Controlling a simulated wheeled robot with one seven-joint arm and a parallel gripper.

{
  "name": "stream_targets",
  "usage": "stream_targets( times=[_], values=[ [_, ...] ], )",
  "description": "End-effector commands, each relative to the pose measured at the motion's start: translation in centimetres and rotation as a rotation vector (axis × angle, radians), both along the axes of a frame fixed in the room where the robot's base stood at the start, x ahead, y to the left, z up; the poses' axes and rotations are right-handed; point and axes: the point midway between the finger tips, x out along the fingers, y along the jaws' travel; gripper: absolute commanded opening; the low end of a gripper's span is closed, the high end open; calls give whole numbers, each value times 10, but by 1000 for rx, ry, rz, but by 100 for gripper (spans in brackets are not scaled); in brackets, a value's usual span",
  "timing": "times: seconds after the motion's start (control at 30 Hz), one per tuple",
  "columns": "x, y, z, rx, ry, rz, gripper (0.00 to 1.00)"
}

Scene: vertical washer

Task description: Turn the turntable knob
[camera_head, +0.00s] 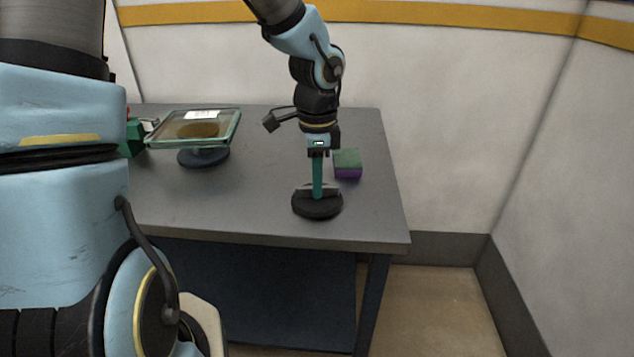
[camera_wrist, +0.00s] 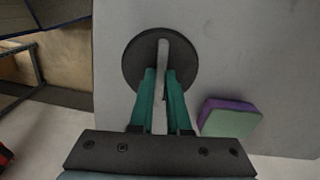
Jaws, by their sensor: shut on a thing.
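The turntable knob (camera_head: 317,205) is a dark round disc with a raised bar across it, on the grey table near its front right. In the wrist view the disc (camera_wrist: 133,62) shows with its pale grey bar (camera_wrist: 162,60) running lengthwise. My gripper (camera_head: 318,190) points straight down over the knob. In the wrist view the green fingers of my gripper (camera_wrist: 161,72) are on both sides of the bar, shut on it. The far end of the bar sticks out past the fingertips.
A purple and green sponge-like block (camera_head: 347,164) lies on the table just right of my gripper. A glass-topped stand (camera_head: 203,157) with a round dark base is at the left. The grey table's (camera_head: 250,205) right edge is close to the knob, with walls beyond.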

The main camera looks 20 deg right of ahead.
Motion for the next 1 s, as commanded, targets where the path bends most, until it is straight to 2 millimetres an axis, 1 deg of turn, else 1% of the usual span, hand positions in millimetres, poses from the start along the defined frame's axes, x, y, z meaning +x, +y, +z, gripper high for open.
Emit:
stream_targets(
  times=[0.6, 0.8, 1.0],
  values=[
    [0, 0, -1, -2, -1, 547, 0],
    [0, -1, -1, -1, 0, 677, 0],
    [0, -1, -1, -3, -1, 759, 0]
  ],
)
